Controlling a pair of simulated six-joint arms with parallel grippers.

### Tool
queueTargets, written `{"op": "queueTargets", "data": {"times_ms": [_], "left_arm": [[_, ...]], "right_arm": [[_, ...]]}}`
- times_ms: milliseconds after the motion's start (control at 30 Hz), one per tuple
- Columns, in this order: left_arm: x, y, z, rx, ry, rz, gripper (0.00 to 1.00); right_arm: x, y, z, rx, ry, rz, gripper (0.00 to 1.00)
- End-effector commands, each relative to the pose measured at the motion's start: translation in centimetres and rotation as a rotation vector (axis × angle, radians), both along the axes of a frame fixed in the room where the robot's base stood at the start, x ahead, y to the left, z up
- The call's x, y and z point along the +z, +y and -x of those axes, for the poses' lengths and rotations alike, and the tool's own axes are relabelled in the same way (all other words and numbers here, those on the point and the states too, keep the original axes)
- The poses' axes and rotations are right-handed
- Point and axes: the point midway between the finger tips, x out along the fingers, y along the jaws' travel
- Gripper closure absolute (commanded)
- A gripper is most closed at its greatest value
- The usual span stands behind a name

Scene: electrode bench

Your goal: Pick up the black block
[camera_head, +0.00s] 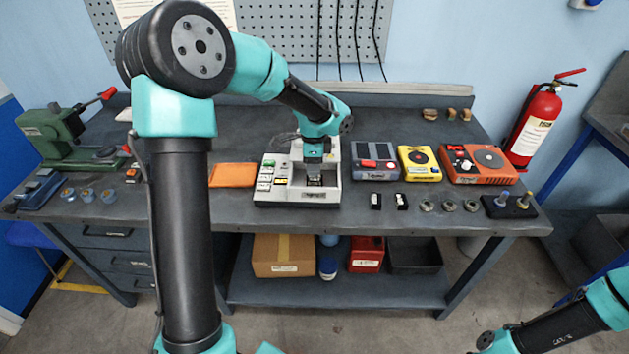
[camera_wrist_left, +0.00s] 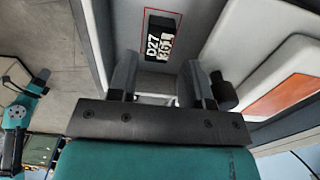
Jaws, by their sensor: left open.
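My left gripper (camera_head: 313,174) is open, pointing down into the recess of a white-and-grey bench device (camera_head: 333,193). In the left wrist view, its two fingers (camera_wrist_left: 160,72) stand apart with nothing seen between them. Just beyond them is a black rectangle (camera_wrist_left: 160,36) with white characters and a red-and-white edge; I cannot tell whether it is a loose block or a label. In the head view, two small black blocks with white faces, a left one (camera_head: 376,201) and a right one (camera_head: 401,201), stand on the bench right of the device. My right gripper is not seen.
An orange pad (camera_head: 233,175) lies left of the device. A grey unit (camera_head: 376,174), a yellow meter (camera_head: 418,175) and an orange-red unit (camera_head: 478,178) stand to the right. Several metal rings lie near the front edge. A green vise (camera_head: 55,138) stands at the far left.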

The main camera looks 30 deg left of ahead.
Motion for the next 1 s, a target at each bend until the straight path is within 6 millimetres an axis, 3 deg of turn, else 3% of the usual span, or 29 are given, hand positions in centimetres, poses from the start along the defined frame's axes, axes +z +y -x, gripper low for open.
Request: {"op": "queueTargets", "data": {"times_ms": [433,967,1000], "left_arm": [[-4.9,-0.3,0.0,0.0,0.003,-0.001,0.55],[-5.1,-0.3,0.0,0.0,0.001,0.0,0.55],[-5.1,-0.3,0.0,0.0,0.001,0.0,0.59]], "right_arm": [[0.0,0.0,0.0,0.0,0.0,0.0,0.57],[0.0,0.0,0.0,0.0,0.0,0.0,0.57],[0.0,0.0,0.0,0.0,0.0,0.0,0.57]]}}
